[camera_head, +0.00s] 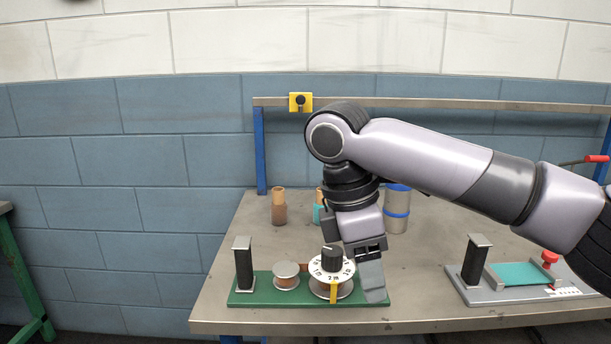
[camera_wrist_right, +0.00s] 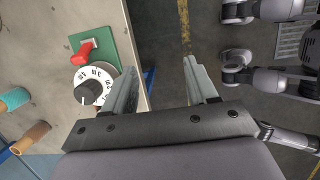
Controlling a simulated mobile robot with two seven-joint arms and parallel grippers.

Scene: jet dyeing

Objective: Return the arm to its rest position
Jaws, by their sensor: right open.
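My right arm reaches in from the right in the head view. Its gripper (camera_head: 372,290) points down at the right end of the green board (camera_head: 255,297), just right of the white numbered dial (camera_head: 331,266) with a black knob. In the right wrist view the two fingers of the gripper (camera_wrist_right: 170,75) are apart with nothing between them. There the dial (camera_wrist_right: 92,83) and a red lever (camera_wrist_right: 82,53) on the green board lie left of the fingers. The gripper hides the board's right end in the head view. My left gripper is in neither view.
The grey table (camera_head: 420,268) holds a brown bobbin (camera_head: 279,208), a blue-banded cylinder (camera_head: 397,212) and a second device with a teal plate (camera_head: 522,274) on the right. A black post (camera_head: 243,264) stands on the green board. A rail (camera_head: 450,104) runs behind.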

